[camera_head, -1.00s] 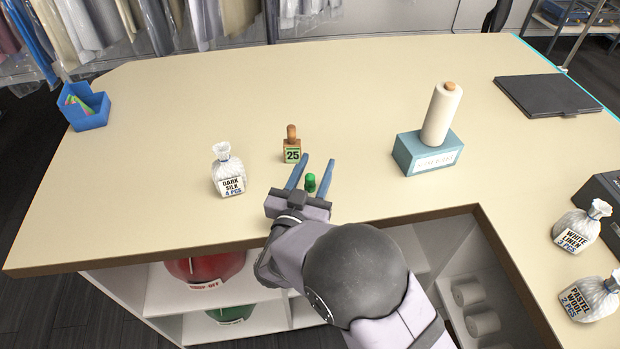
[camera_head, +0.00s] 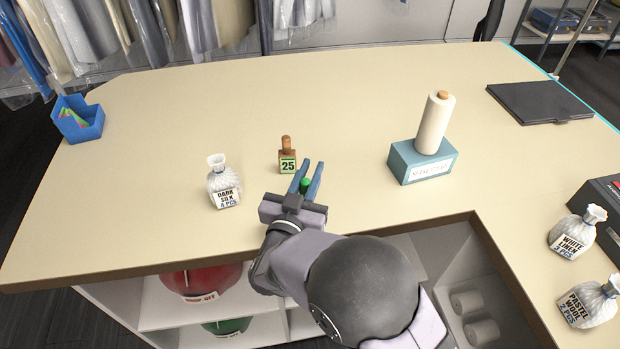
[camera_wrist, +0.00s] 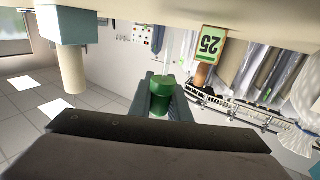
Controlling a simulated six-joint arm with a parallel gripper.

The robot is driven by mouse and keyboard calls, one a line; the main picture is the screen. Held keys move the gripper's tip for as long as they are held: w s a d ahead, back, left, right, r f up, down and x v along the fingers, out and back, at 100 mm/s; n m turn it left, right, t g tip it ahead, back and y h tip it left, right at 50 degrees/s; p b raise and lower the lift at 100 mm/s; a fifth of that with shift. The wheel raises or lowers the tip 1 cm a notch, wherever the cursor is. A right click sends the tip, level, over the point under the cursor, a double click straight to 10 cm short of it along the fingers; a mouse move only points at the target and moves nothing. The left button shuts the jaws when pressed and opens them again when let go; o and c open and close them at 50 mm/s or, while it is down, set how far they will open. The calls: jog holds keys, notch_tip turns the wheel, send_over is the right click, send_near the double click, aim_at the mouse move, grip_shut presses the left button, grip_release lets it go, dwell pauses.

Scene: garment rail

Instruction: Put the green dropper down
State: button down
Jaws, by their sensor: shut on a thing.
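The green dropper (camera_head: 306,186) is between the blue fingers of my gripper (camera_head: 310,178), near the front edge of the counter. In the wrist view the green dropper (camera_wrist: 161,97) stands out between the two fingers, with a thin pale tip. My gripper is shut on it. Whether the dropper touches the counter (camera_head: 230,110) cannot be told. The wooden stamp marked 25 (camera_head: 287,160) stands just beyond and left of the fingertips; it also shows in the wrist view (camera_wrist: 208,50).
A bag labelled dark silk (camera_head: 224,183) stands left of my gripper. A roll on a blue-green block (camera_head: 422,162) stands to the right. A blue holder (camera_head: 80,120) is at the far left, and a black folder (camera_head: 540,102) at the back right. The back middle is clear.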

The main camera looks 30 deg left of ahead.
notch_tip(320, 180, up, 8)
jog(key=b, duration=0.1)
jog(key=shift+r, duration=0.15)
jog(key=d+f+m+g+h+p, duration=0.1)
jog(key=d+f+m+h, duration=0.3)
jog(key=d, duration=1.1)
jog(key=d+f+m+g+h+p, duration=0.1)
jog(key=d+f+m+g+h, duration=0.2)
jog(key=d+f+h, duration=0.6)
jog(key=w+d+f+m+g+h+p, duration=0.1)
jog(key=d+f+m+h, duration=0.5)
jog(key=d, duration=1.6)
notch_tip(320, 180, down, 4)
jog(key=shift+r+m+g+p, duration=0.1)
jog(key=shift+m+g+p, duration=0.35)
jog(key=shift+g, duration=0.15)
jog(key=shift+r, duration=0.1)
